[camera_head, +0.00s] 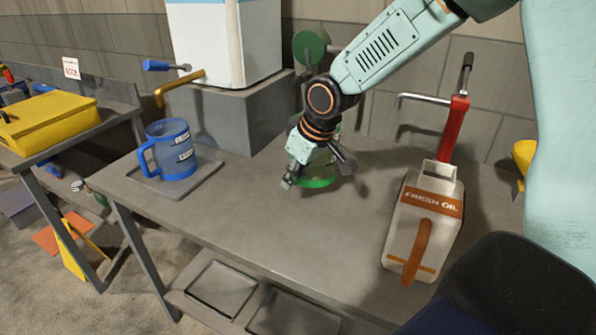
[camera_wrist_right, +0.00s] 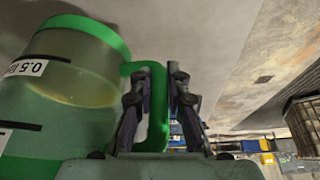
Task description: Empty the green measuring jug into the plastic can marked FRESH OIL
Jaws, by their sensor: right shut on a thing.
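The green measuring jug (camera_head: 318,183) is at the back middle of the bench, largely hidden behind my right gripper (camera_head: 317,172). In the right wrist view the jug (camera_wrist_right: 65,110) is clear with green rims, a 0.5 label and yellowish liquid inside. There my right gripper (camera_wrist_right: 158,90) has its fingers on both sides of the green handle (camera_wrist_right: 157,120), shut on it. I cannot tell whether the jug's base touches the bench. The plastic can marked FRESH OIL (camera_head: 412,222) stands to the right, pale with an orange-brown label and handle, its square mouth (camera_head: 440,170) at the top. My left gripper is not in view.
A blue jug (camera_head: 170,150) stands on a tray (camera_head: 190,187) at the bench's left. A white and blue tank (camera_head: 215,45) with a brass tap (camera_head: 180,87) sits on a grey block (camera_head: 235,115). A red clamp (camera_head: 455,130) stands behind the can. Bench between jug and can is clear.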

